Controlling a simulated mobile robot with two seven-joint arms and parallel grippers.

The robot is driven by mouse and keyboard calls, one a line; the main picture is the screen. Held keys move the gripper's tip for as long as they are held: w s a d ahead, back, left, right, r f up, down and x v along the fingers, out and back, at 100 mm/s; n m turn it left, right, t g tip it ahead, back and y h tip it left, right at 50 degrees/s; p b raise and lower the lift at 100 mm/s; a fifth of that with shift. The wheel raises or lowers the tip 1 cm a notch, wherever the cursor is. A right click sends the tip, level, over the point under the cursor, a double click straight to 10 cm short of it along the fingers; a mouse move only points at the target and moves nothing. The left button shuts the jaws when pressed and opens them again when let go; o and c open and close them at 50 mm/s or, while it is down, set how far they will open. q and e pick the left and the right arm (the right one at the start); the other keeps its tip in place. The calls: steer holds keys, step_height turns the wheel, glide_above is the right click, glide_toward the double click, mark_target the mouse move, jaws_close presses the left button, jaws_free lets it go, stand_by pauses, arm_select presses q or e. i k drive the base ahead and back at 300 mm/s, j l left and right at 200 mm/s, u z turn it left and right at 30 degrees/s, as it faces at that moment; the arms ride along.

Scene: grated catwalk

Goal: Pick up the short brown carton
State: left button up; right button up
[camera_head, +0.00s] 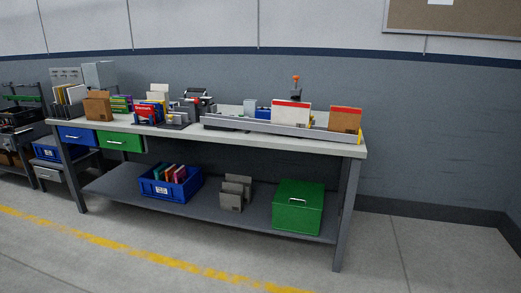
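Two brown carton-like things show on the workbench. A small plain brown box (97,106) sits at the left end of the tabletop. A brown carton with a red top band (345,120) stands upright at the right end, behind a low grey rail. I cannot tell for certain which one is the short brown carton. A white carton with a red top band (291,113) stands left of the banded brown one. Neither of my grippers is in view.
The workbench (355,150) stands against a grey wall and is crowded on top. Its lower shelf (115,186) holds a blue bin (155,190), grey pieces (231,197) and a green box (297,208). The floor in front is open, crossed by a yellow line.

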mark_target(340, 122)
steer(key=i+j+z, duration=0.1)
steer(key=i+z, duration=0.3)
steer(key=i, duration=0.95)
steer(key=i+j, duration=0.1)
steer(key=i, duration=0.5)
steer(key=i+j, duration=0.1)
steer(key=i, duration=0.5)
